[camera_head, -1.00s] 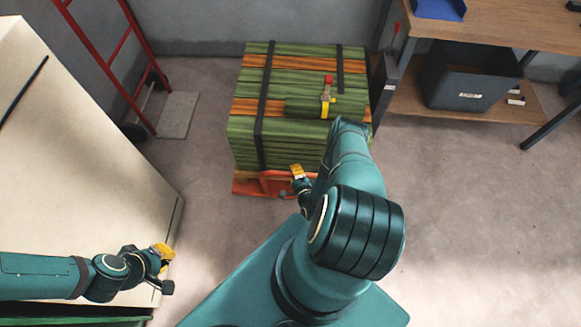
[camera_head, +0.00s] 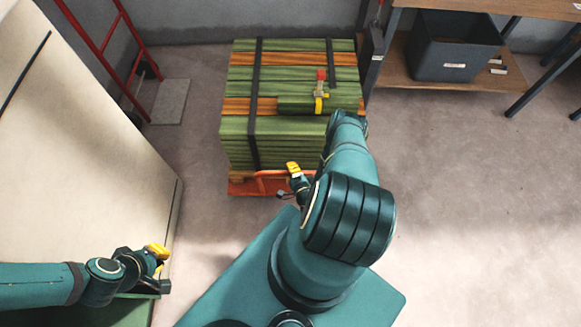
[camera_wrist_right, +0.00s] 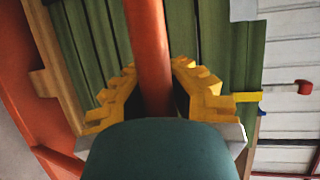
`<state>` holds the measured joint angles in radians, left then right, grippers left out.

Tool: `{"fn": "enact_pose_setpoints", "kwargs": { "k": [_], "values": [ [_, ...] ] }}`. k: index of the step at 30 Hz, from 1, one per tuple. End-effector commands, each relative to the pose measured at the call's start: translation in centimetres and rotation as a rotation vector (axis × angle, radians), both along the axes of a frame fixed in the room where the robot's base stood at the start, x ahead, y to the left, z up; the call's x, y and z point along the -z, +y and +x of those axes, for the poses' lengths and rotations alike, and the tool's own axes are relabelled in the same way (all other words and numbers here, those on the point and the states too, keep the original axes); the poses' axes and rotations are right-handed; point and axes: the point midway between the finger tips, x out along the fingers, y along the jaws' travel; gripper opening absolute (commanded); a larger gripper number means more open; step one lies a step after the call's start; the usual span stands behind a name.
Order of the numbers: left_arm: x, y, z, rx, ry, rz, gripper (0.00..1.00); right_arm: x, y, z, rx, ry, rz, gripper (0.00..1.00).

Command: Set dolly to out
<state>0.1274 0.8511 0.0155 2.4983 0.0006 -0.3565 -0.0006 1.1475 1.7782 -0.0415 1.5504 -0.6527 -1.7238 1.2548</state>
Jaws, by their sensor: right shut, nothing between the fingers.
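The dolly, a low orange-red cart (camera_head: 243,187), stands under a strapped stack of green and brown boards (camera_head: 285,75). My right gripper (camera_head: 292,172) is at the dolly's near side, partly hidden by my own arm. In the right wrist view an orange-red bar (camera_wrist_right: 148,50) runs up from the right gripper (camera_wrist_right: 153,88), with yellow fingers on either side of it. The right gripper is shut and empty; the bar is not gripped. My left gripper (camera_head: 160,260) is at the lower left, near a large pale panel, away from the dolly. Its opening is unclear.
The pale panel (camera_head: 85,150) fills the left side. A red hand truck (camera_head: 105,60) stands behind it. At the upper right, a wooden shelf (camera_head: 400,75) holds a dark bin (camera_head: 455,50). Bare floor (camera_head: 450,190) lies open on the right.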

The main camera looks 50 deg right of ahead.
Motion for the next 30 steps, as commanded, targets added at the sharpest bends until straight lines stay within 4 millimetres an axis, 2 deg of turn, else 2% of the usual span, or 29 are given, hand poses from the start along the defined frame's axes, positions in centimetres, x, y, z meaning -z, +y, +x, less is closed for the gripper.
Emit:
{"fn": "enact_pose_setpoints", "kwargs": {
  "k": [13,14,18,30],
  "values": [
    [-0.05,-0.01,0.02,0.000,0.000,0.000,0.00,-0.35,-0.05,0.16,-0.001,-0.011,-0.003,0.00],
    [-0.05,-0.01,0.01,0.000,0.000,0.000,0.00,-0.35,-0.06,0.16,-0.001,-0.011,-0.003,0.03],
    [-0.05,0.00,0.01,0.000,0.000,0.000,0.00,-0.27,-0.07,0.10,0.000,-0.009,-0.003,0.52],
    [-0.01,0.00,0.01,0.000,0.000,0.000,0.00,-0.17,0.18,-0.51,0.001,-0.002,-0.001,0.54]
  ]
}}
